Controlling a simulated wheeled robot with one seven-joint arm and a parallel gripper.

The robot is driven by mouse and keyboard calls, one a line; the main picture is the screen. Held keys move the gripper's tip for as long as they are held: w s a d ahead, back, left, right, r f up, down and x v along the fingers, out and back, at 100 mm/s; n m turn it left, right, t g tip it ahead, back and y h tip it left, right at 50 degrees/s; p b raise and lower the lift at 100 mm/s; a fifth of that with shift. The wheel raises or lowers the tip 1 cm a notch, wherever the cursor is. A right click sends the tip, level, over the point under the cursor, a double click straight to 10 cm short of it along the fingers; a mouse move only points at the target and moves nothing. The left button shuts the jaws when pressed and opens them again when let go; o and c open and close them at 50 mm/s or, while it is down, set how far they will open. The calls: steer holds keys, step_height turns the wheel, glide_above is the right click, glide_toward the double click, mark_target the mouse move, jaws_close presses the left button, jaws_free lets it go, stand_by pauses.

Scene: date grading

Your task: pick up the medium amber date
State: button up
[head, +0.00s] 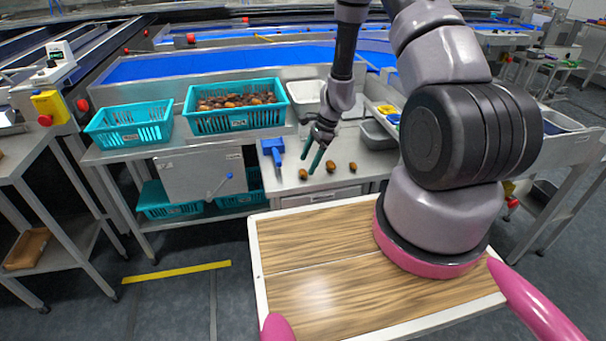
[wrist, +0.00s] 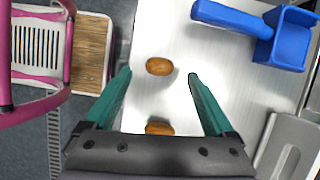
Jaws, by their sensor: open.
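Three brown dates lie in a loose row on the steel table; which one is the medium amber date I cannot tell for sure. The left date (head: 303,174) is amber-brown and shows whole in the wrist view (wrist: 159,66), between the lines of my fingers near their tips. The middle date (head: 330,166) shows in the wrist view (wrist: 159,128), partly hidden by my gripper's body. The right date (head: 353,167) is in the head view only. My gripper (head: 308,165) has green fingers, is open and empty, and points down over the left date; its fingers also show in the wrist view (wrist: 159,76).
A blue scoop (head: 273,148) lies left of the dates, also in the wrist view (wrist: 285,38). A teal basket of dates (head: 236,122) and an empty teal basket (head: 130,135) stand farther left. A grey tray (head: 377,135) lies behind the dates.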

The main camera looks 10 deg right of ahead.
mark_target(305, 170)
steer(key=x, duration=0.3)
steer(key=shift+f, duration=0.25)
steer(key=shift+c, duration=0.3)
steer(key=c, duration=0.8)
steer(key=shift+c, duration=0.2)
steer(key=shift+r, duration=0.15)
